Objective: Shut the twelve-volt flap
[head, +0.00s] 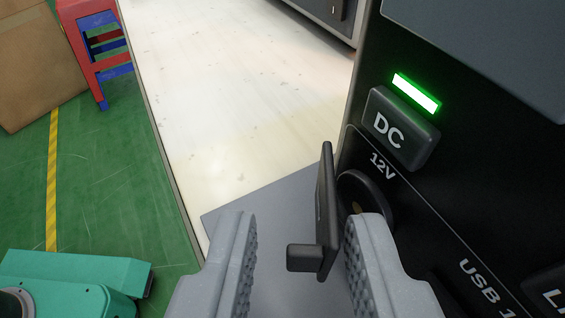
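The twelve-volt flap (327,215) is a small dark cover standing open, out from the black power station panel (440,213). A short tab (302,258) sticks out from its left face. The round 12V socket (373,196) shows behind it, partly hidden by the flap and my right finger. My gripper (302,265) is open, with two grey ribbed fingers. The flap's lower part and its tab lie between the fingers, with a gap on the left. The flap's edge is close to the right finger; I cannot tell whether they touch.
A DC button (400,130) with a lit green light (416,93) is above the socket. The pale table top (240,100) is clear to the left. A red and blue stool (92,45) and a cardboard box (38,62) stand on the green floor.

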